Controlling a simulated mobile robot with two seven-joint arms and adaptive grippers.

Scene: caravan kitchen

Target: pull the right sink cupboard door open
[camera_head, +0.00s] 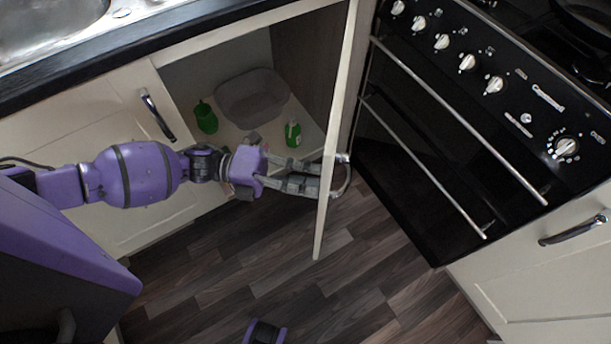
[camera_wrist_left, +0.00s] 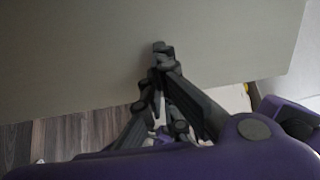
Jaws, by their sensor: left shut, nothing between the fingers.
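The right sink cupboard door (camera_head: 335,130) stands wide open, swung out towards the oven, and shows nearly edge-on in the head view. Its metal handle (camera_head: 346,178) is on the far side, facing the oven. My left gripper (camera_head: 318,186) is shut and empty, with its fingertips at the inner face of the door near its free edge. In the left wrist view the shut fingertips (camera_wrist_left: 163,48) are against or very close to the pale door panel (camera_wrist_left: 90,50); I cannot tell if they touch.
Inside the cupboard are a grey basin (camera_head: 252,97), a green cup (camera_head: 206,118) and a green bottle (camera_head: 293,133). The left cupboard door (camera_head: 100,130) is shut. The black oven (camera_head: 430,130) stands close to the right. The wooden floor (camera_head: 230,260) in front is mostly clear.

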